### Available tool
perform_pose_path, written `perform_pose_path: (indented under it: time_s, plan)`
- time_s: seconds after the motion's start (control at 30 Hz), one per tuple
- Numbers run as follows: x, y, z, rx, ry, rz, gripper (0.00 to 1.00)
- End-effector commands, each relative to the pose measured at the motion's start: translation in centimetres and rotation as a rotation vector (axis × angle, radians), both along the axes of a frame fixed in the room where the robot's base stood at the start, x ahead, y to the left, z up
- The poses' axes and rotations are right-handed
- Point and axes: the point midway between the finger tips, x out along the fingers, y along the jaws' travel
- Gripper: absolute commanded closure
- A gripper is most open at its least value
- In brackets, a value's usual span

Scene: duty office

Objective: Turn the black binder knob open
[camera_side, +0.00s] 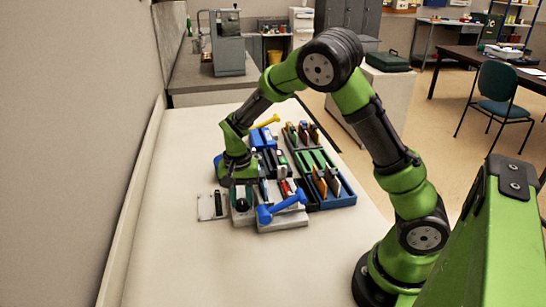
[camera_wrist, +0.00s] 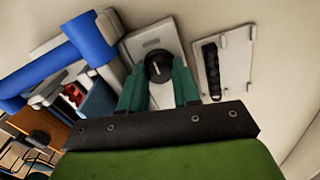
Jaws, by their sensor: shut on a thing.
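The black binder knob (camera_wrist: 158,66) is a round dark knob with a light mark, set on a pale grey plate (camera_wrist: 146,40) in the wrist view. My gripper (camera_wrist: 159,74) has its two green fingers on either side of the knob and is shut on it. In the side view my gripper (camera_side: 241,197) points down at the plate (camera_side: 243,219), near the front left of the group of things on the table. The knob's sides are partly hidden by the fingers. I cannot tell how far the knob is turned.
A white plate with a black strip (camera_side: 212,206) lies just left of my gripper. A blue-handled lever (camera_side: 282,207) stands close on the right. Blue trays (camera_side: 338,201) with upright pieces lie further right. The table front (camera_side: 165,265) is clear.

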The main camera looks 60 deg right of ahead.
Motion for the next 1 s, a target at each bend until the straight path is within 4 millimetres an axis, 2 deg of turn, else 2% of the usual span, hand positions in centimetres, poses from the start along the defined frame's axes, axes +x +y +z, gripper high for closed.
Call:
perform_pose_path:
  time_s: [0.03, 0.07, 0.2, 0.47, 0.63, 0.77, 1.0]
  plan:
    - [0.1, -0.1, 0.2, 0.0, -0.005, -0.003, 0.99]
    - [0.1, -0.1, 0.2, 0.0, -0.005, -0.003, 0.66]
    - [0.1, -0.1, 0.1, 0.0, -0.004, -0.002, 0.44]
    - [0.0, 0.0, 0.1, 0.0, -0.001, -0.001, 0.43]
    - [0.1, 0.0, 1.1, 0.0, -0.004, 0.001, 0.43]
    - [0.2, 0.0, 3.5, 0.001, -0.008, 0.001, 0.43]
    - [0.3, 0.1, 9.5, 0.001, -0.009, 0.0, 0.43]
